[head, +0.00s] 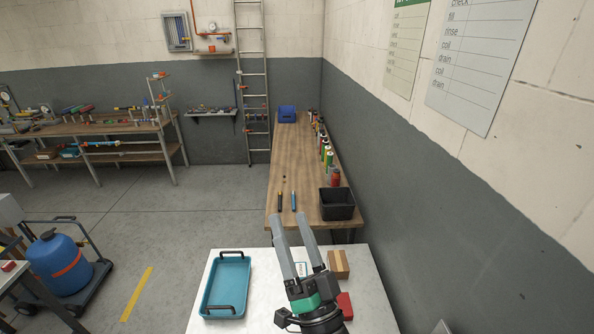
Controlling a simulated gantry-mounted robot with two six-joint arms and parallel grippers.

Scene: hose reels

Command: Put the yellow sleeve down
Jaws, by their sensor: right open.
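My right gripper (288,219) reaches up from the bottom over the white table, its two grey fingers spread apart, with nothing seen between them. My left gripper is not in view.
On the white table (268,320) are a teal tray (246,287), a cardboard box (338,264) and a red block (345,305). The wooden bench (290,160) holds a black bin (337,204), a row of bottles and a blue bin (287,114). A grey wall stands close on the right.

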